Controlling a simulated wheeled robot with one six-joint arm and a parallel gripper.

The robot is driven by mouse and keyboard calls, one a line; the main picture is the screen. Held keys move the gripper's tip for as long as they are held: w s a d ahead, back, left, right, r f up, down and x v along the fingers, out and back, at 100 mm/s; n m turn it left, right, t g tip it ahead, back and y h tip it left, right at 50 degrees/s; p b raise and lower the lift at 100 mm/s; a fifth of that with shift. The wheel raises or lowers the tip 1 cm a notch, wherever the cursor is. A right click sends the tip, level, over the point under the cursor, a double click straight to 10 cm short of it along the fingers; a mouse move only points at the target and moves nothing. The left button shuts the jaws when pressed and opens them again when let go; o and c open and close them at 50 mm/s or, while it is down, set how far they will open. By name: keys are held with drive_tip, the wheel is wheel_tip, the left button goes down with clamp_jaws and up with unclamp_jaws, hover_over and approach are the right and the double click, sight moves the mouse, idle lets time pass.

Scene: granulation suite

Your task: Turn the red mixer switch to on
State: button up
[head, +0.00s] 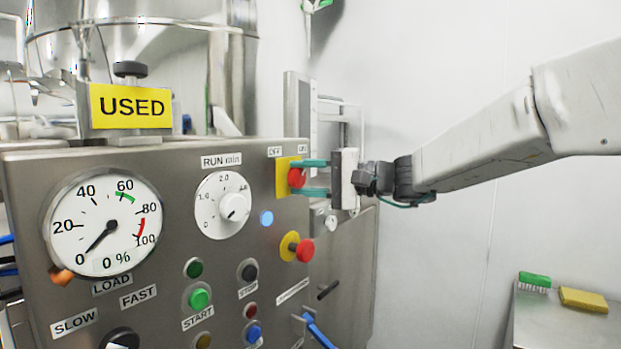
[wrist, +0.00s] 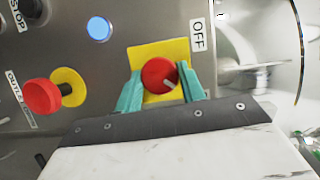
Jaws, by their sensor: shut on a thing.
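The red mixer switch (head: 297,178) is a round red knob on a yellow plate (head: 283,177) at the upper right of the steel control panel, with OFF and ON labels above it. In the wrist view the red knob (wrist: 159,75) sits between my gripper's teal fingers, and its pale pointer mark lies toward the lower right. The OFF label (wrist: 198,36) is to its right there; the ON label is not visible in that view. My gripper (head: 312,178) reaches in from the right and is shut on the knob, one finger on each side.
A red emergency-style button (head: 305,250) on a yellow base sits just below the switch. A RUN min dial (head: 223,206), a blue light (head: 267,218) and a load gauge (head: 102,224) are to the left. A green brush (head: 534,280) and yellow sponge (head: 583,299) lie at lower right.

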drive_tip(key=shift+m, duration=0.3)
idle(0.4)
drive_tip(key=o, duration=1)
drive_tip(key=shift+s+a, duration=0.1)
drive_tip(key=shift+a, duration=0.05)
drive_tip(key=shift+c, duration=0.2)
drive_tip(key=v, duration=0.8)
